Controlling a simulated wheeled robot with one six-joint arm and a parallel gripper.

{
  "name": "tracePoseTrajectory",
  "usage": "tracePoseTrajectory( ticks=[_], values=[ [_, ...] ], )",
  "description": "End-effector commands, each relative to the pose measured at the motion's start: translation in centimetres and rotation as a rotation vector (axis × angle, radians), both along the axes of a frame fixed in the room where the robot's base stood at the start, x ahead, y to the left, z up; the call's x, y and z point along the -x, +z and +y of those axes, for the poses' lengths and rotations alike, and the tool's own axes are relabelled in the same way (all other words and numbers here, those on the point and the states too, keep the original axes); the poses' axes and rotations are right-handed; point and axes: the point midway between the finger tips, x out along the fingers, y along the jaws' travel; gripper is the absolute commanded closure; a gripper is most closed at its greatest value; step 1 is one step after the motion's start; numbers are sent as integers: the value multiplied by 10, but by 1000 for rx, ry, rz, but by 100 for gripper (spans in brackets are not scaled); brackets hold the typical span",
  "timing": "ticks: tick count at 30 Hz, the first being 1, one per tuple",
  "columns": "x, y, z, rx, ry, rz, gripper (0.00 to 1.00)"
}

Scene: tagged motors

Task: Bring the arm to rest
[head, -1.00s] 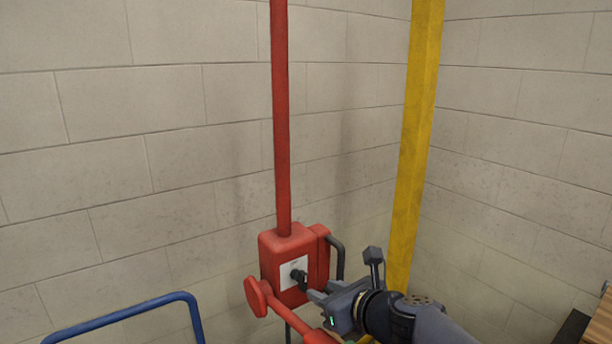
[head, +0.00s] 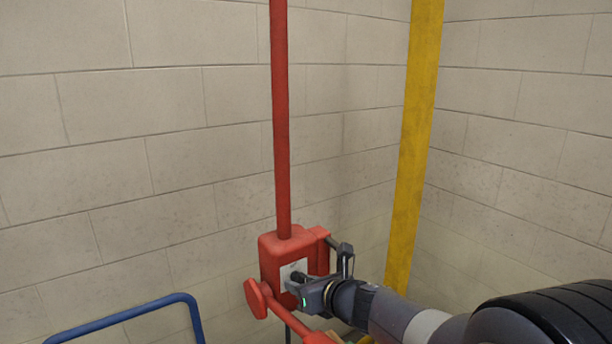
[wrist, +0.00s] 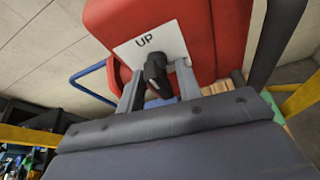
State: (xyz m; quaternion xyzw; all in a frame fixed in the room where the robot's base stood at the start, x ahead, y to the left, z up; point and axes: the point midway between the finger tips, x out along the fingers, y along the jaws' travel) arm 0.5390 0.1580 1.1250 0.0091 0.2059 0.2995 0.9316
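A red switch box (head: 288,255) with a white plate and a black knob (head: 298,278) is mounted on a red vertical pipe by the wall. In the wrist view the plate (wrist: 143,47) reads "UP" and the black knob (wrist: 156,75) stands out from it. My gripper (head: 303,287) is right at the front of the box. In the wrist view the fingers of my gripper (wrist: 160,80) are spread apart, one on each side of the knob, with gaps showing. Whether either finger touches the knob or plate is hard to tell.
A yellow post (head: 412,150) stands behind to the right. A blue rail (head: 130,313) is at lower left. Block walls close off the corner.

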Motion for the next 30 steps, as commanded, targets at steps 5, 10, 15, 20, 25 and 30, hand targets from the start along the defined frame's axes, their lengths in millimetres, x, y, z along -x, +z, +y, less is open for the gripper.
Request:
tracePoseTrajectory(
  ticks=[5,10,15,20,25,30],
  values=[
    [0,4,-1,-108,-1,77,66],
    [0,4,-1,-214,-2,149,66],
    [0,4,-1,-327,-3,224,66],
    [9,5,-12,-385,-6,255,66],
    [28,14,-33,-384,-5,253,66],
    [48,24,-54,-383,-3,254,66]
  ],
)
